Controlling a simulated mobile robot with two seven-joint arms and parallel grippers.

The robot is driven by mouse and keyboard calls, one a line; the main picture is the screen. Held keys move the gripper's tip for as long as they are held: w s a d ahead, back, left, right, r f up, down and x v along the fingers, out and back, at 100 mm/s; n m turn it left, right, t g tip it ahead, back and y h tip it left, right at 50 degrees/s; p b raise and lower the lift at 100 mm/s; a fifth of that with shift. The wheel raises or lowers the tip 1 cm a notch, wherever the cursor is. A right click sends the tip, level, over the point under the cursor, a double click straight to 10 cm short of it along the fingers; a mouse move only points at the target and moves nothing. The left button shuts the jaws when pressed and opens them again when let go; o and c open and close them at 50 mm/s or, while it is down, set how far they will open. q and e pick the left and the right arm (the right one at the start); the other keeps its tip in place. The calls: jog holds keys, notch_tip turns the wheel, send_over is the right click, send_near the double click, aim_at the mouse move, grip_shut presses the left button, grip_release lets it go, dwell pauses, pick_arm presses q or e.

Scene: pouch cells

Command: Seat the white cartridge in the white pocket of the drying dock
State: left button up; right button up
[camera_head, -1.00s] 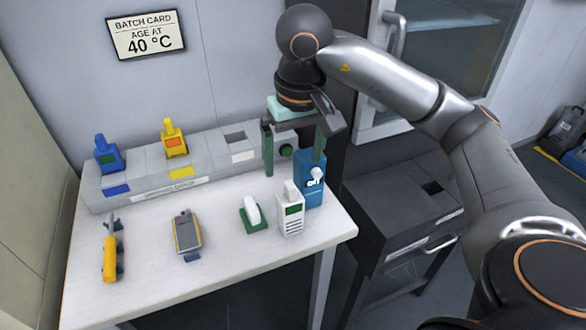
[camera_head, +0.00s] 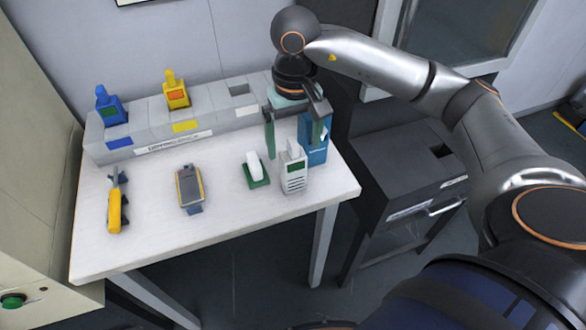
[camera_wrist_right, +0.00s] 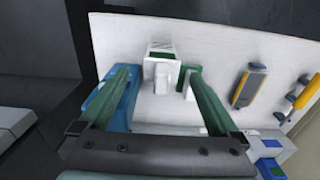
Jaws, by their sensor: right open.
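The white cartridge (camera_head: 293,176), with a green label and dark slots, stands upright near the table's right edge. My right gripper (camera_head: 294,146) is open above and about its narrow top grip, pointing down. In the right wrist view, the cartridge (camera_wrist_right: 162,72) shows between the spread green fingers (camera_wrist_right: 156,75); whether they touch it is unclear. The drying dock (camera_head: 150,140) runs along the back of the table. Its white pocket (camera_head: 243,92) shows as an empty dark opening. A blue cartridge (camera_head: 109,108) and a yellow cartridge (camera_head: 177,92) stand in its other pockets. My left gripper is out of view.
A blue box (camera_head: 316,150) stands close behind the cartridge. A white object on a green base (camera_head: 255,172) is just left of it. A yellow-and-grey device (camera_head: 189,187) and a yellow tool (camera_head: 115,208) lie further left. A dark cabinet (camera_head: 400,180) stands right of the table.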

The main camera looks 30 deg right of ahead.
aim_at(293, 154)
notch_tip(293, 154, down, 4)
jog(key=shift+w+f, duration=0.1)
grip_shut()
dwell(0.9)
